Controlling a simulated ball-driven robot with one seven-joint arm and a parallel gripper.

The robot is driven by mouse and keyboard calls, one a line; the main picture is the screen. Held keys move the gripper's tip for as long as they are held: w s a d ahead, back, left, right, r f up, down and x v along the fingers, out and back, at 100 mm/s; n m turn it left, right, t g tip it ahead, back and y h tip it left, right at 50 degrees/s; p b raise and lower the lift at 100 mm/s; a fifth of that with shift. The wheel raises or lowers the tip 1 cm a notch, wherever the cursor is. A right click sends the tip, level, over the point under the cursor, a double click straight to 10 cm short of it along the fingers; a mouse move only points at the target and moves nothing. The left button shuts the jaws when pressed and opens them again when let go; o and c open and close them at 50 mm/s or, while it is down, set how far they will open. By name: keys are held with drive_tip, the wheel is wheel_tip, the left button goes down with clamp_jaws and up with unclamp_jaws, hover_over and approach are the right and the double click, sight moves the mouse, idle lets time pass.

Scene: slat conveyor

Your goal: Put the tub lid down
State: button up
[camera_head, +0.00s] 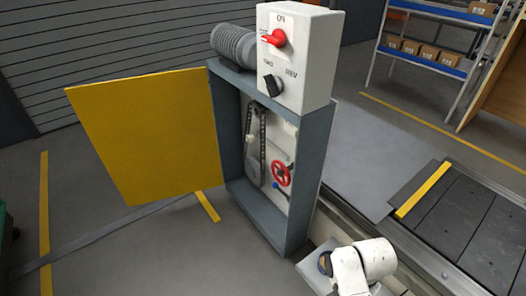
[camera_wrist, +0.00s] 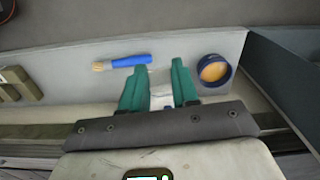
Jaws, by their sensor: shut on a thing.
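My gripper (camera_wrist: 162,68) has teal fingers, seen in the wrist view over a pale grey tray (camera_wrist: 200,47). It is shut on a thin pale piece with a bit of blue, which I take for the tub lid (camera_wrist: 168,107); the fingers and palm hide most of it. An open blue tub (camera_wrist: 213,70) with tan contents stands on the tray, just right of the fingers. The tub also shows in the head view (camera_head: 325,262), beside my white wrist, which hides the fingertips there.
A blue-handled brush (camera_wrist: 128,61) lies on the tray, left of the fingers. A grey cabinet (camera_head: 328,150) with chain and red handwheel (camera_head: 281,173) stands behind, its yellow door (camera_head: 145,130) open. The slat conveyor (camera_head: 470,215) is at right. Bare tray shows between brush and tub.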

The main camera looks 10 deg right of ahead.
drive_tip(key=w+r+n, duration=0.5)
drive_tip(key=w+r, duration=0.2)
drive_tip(key=r, duration=0.1)
drive_tip(key=w+a+r+n, duration=0.1)
drive_tip(key=a+r+n, duration=0.6)
drive_tip(key=a, duration=0.3)
wheel_tip(320, 180, up, 10)
drive_tip(key=w+d+p, duration=0.3)
drive_tip(key=p, duration=1)
drive_tip(key=s+a+r+p, duration=0.3)
drive_tip(key=s+r+p, duration=0.1)
drive_tip(key=p, duration=0.7)
drive_tip(key=shift+s+a+p, duration=0.2)
drive_tip(key=shift+s+p, duration=0.2)
drive_tip(key=shift+s, duration=0.1)
drive_tip(key=shift+f, duration=0.15)
